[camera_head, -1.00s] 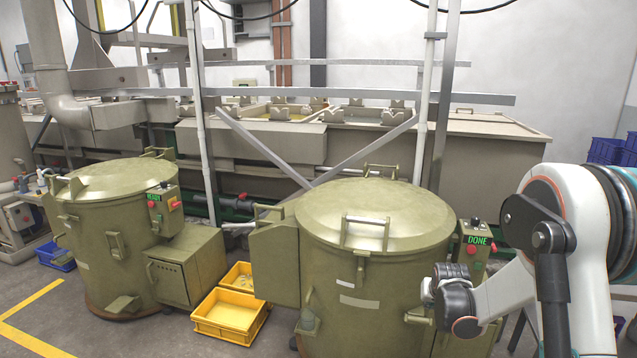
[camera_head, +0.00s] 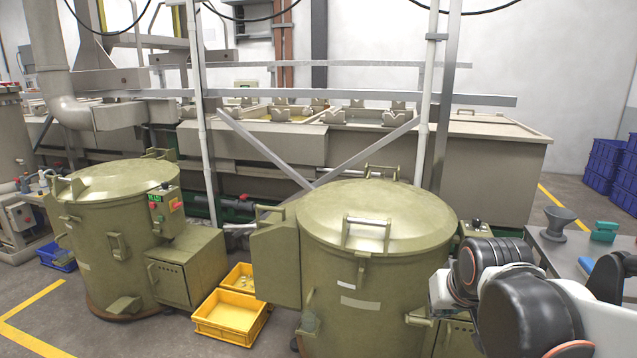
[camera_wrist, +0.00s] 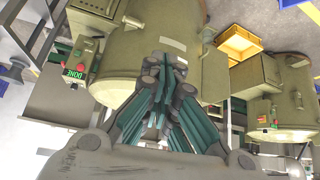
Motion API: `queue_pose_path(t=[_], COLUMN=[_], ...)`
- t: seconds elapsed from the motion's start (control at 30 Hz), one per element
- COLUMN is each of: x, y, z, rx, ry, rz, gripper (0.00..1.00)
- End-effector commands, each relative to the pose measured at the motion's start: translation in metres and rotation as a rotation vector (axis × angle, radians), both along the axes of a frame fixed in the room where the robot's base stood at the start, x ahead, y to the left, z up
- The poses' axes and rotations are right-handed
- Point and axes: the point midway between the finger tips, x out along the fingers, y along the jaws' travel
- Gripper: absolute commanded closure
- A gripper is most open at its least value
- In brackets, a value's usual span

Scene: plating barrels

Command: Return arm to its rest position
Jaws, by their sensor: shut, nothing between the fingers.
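My gripper (camera_wrist: 165,68) shows in the wrist view with its dark grey and teal fingers drawn together and nothing between them. In the head view my arm fills the lower right corner, folded in front of the right barrel's side; the fingers cannot be made out there. The right olive-green barrel (camera_head: 375,222) has its lid closed. It also shows in the wrist view (camera_wrist: 200,55), behind the fingers, with a control panel (camera_wrist: 80,62) reading DONE. The left barrel (camera_head: 105,220) is also closed, away from my arm.
Yellow bins (camera_head: 230,317) stand on the floor between the barrels. A grey table (camera_head: 560,250) with a funnel (camera_head: 559,222) and a teal item (camera_head: 604,231) is at the right, close to my arm. Blue crates (camera_head: 606,165) are stacked behind it. A long tank line (camera_head: 470,165) runs along the back.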

Motion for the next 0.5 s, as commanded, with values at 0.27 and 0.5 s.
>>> queue_pose_path(t=[0.27,0.5], x=[-0.081,-0.135], y=[0.019,0.029], z=[0.005,-0.004], rx=[0.001,0.001], ry=[0.006,0.011], rz=[0.039,0.066], gripper=[1.0,1.0])
